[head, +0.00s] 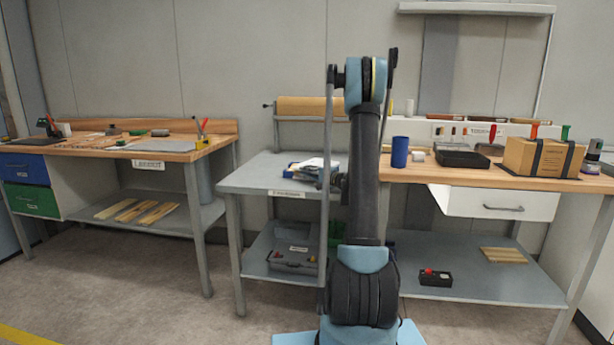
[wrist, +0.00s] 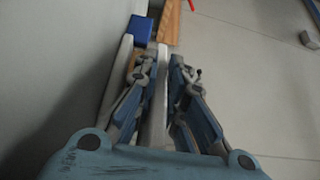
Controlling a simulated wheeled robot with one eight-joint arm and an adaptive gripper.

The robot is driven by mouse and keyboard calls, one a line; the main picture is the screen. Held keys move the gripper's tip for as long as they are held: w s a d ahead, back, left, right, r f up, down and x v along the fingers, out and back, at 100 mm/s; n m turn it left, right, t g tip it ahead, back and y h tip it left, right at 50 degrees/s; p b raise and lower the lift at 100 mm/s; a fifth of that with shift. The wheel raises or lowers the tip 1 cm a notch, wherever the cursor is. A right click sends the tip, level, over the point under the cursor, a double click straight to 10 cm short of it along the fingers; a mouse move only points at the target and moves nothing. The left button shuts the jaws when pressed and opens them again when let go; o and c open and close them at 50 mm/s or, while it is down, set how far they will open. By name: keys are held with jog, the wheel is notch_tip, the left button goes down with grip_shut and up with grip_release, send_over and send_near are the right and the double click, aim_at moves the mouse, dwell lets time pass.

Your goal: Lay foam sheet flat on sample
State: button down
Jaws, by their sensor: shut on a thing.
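In the wrist view my gripper (wrist: 161,68) is shut on a thin pale slab (wrist: 160,88), seen edge-on between the two fingers. It looks like the foam sheet. In the head view my arm stands in front of the grey table and mostly hides the gripper and whatever it holds. A pile with white sheets and blue edges (head: 312,167) lies on the grey table (head: 262,178), just left of my arm. I cannot tell whether the sample is in this pile.
The left bench (head: 177,153) holds tools and a flat grey sheet. A paper roll (head: 301,106) hangs behind the grey table. The grey table's left part is bare.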

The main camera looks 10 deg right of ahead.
jog(key=shift+f, duration=0.25)
jog(key=shift+s+f, duration=0.15)
jog(key=shift+f, duration=0.35)
jog(key=c, duration=1.7)
grip_release()
jog(key=shift+o, duration=0.2)
jog(key=shift+r, duration=0.1)
